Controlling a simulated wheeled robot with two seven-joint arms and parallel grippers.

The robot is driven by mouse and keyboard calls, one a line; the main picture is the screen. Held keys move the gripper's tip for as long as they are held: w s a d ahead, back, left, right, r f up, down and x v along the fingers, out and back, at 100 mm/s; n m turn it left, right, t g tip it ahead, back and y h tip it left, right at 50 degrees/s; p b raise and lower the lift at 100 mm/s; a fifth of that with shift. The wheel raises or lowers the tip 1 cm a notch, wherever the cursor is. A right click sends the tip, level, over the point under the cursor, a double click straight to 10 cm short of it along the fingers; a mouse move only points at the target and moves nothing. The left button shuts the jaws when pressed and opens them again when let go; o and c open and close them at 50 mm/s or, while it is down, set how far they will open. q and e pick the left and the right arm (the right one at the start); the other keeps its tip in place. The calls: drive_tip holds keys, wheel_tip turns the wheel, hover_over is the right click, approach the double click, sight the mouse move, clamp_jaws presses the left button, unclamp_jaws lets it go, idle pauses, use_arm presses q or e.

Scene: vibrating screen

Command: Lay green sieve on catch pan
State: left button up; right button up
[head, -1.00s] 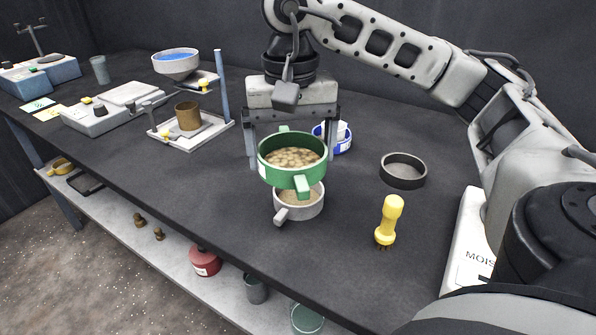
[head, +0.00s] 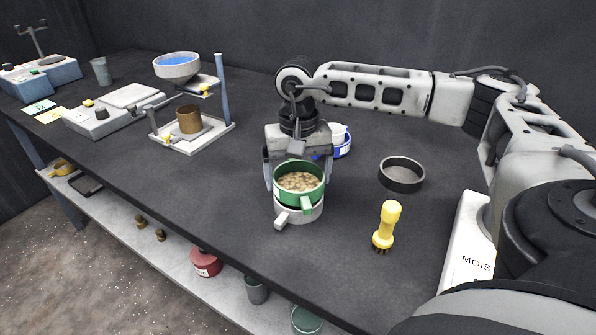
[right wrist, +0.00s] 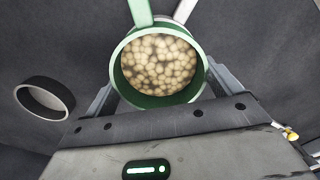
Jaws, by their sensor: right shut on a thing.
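The green sieve (head: 312,198), a round ring with a stub handle toward the front, holds pale brown round grains. It sits level directly over a light grey round pan (head: 310,215) with its own handle, with no clear gap between them in the head view. My right gripper (head: 298,183) is shut on the green sieve, a finger at each side. The sieve (right wrist: 123,85) also fills the middle of the right wrist view, with a pale handle beside its green one. The grey pan's inside is hidden by the sieve. My left gripper is not in view.
An empty dark round pan (head: 401,174) lies to the right, with a yellow brush (head: 386,226) in front of it. A blue-rimmed dish (head: 343,147) is partly hidden behind my gripper. A stand with a brown cup (head: 189,120) is at left. The table's front edge is close.

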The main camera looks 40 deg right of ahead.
sight(298, 186)
drive_tip(key=shift+f+b, duration=0.55)
drive_tip(key=shift+f, duration=0.1)
drive_tip(key=o, duration=0.8)
drive_tip(key=shift+r, duration=0.2)
wheel_tip(298, 186, up, 13)
